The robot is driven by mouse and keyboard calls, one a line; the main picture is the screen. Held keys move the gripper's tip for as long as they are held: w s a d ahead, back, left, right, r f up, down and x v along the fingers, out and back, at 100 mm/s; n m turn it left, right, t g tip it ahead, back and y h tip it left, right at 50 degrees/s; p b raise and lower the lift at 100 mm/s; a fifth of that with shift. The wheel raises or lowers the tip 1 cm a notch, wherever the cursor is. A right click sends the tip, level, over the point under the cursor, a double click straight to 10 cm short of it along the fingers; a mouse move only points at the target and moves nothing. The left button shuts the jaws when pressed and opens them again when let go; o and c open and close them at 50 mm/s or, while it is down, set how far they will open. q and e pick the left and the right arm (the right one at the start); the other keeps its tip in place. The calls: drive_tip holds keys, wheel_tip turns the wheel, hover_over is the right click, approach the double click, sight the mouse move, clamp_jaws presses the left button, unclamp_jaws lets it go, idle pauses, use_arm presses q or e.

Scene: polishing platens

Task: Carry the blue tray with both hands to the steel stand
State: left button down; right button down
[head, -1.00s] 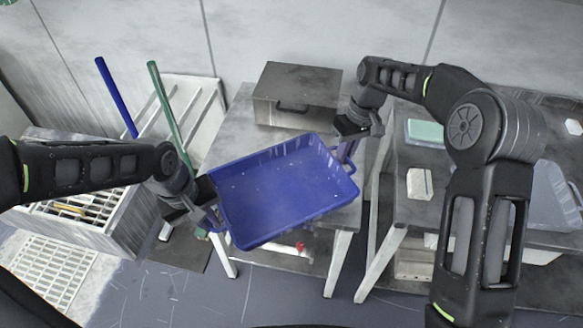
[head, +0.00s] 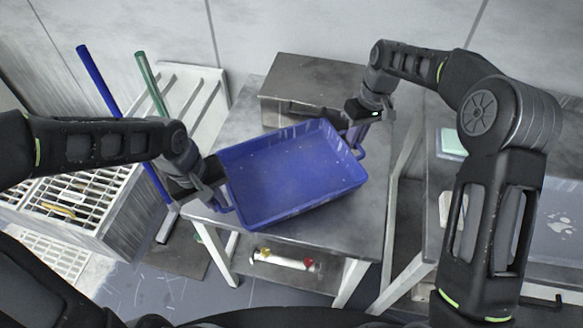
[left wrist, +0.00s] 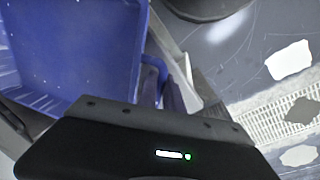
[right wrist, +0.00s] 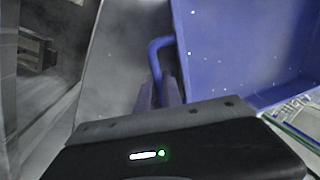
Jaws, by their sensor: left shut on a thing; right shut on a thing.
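The blue tray (head: 290,178) is empty and hangs between my two grippers, turned at an angle in the head view. My left gripper (head: 213,195) is shut on the handle at its left end; the handle also shows in the left wrist view (left wrist: 153,68). My right gripper (head: 362,128) is shut on the handle at its right end, seen in the right wrist view (right wrist: 157,55). The steel stand (head: 235,115) lies below the tray in the head view. I cannot tell whether the tray touches its top.
A grey metal box (head: 312,82) stands at the back of the stand. A blue pole (head: 100,75) and a green pole (head: 150,80) lean at the left by a grated basin (head: 85,195). Another table (head: 425,240) stands close on the right.

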sight(226, 218)
drive_tip(key=shift+d, duration=0.1)
use_arm(q)
drive_tip(key=shift+s+r, duration=0.1)
drive_tip(key=shift+s, duration=0.1)
use_arm(e)
drive_tip(key=shift+s+r, duration=0.15)
drive_tip(key=shift+r, duration=0.05)
drive_tip(key=shift+f, duration=0.15)
